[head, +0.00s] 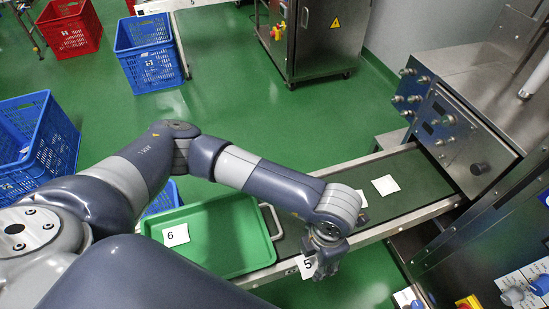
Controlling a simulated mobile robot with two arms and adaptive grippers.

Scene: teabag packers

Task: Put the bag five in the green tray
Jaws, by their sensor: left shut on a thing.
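A white bag marked 5 (308,266) hangs at my left gripper (324,272), beside the front edge of the conveyor. The gripper is shut on this bag and partly covers it. The green tray (246,222) is on the left end of the conveyor, left of the gripper. A white bag marked 6 (176,235) lies in the tray. My right gripper is not in view.
The dark conveyor belt (412,178) runs right to a steel machine (465,140). A white bag (385,185) lies on the belt, and another white piece shows partly behind my wrist. Blue crates (148,62) and a red crate (72,30) stand on the green floor.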

